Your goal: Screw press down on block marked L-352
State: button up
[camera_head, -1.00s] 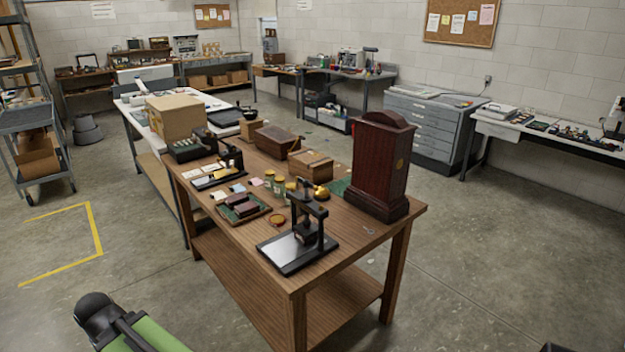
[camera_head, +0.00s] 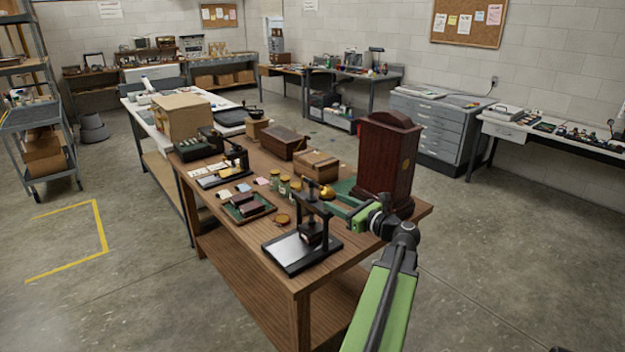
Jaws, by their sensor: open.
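A black screw press (camera_head: 312,216) stands upright on a dark base with a pale plate at the near end of the brown table (camera_head: 240,238). A small dark block (camera_head: 311,239) seems to sit under its pressing part; no marking is legible. My gripper (camera_head: 334,203) is open at the end of my green arm, just right of the top of the press. I cannot tell whether it touches the press. A second, similar press (camera_head: 231,161) stands farther back. Dark blocks (camera_head: 246,204) lie in a green-lined tray left of the near press; L-352 is not readable.
A tall dark red wooden case (camera_head: 388,158) stands close behind my wrist. A brass object (camera_head: 327,193), jars (camera_head: 284,185) and wooden boxes (camera_head: 316,163) crowd the table behind the press. The floor left of the table is open.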

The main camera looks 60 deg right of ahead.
aim_at(314, 182)
jog(key=shift+m+h, duration=0.5)
jog(key=shift+m, duration=0.1)
jog(key=x, duration=0.5)
jog(key=d+x, duration=0.1)
jog(key=x, duration=0.4)
jog(key=d+r+x, duration=0.1)
jog(key=x, duration=0.4)
jog(key=shift+d, duration=0.1)
grip_shut()
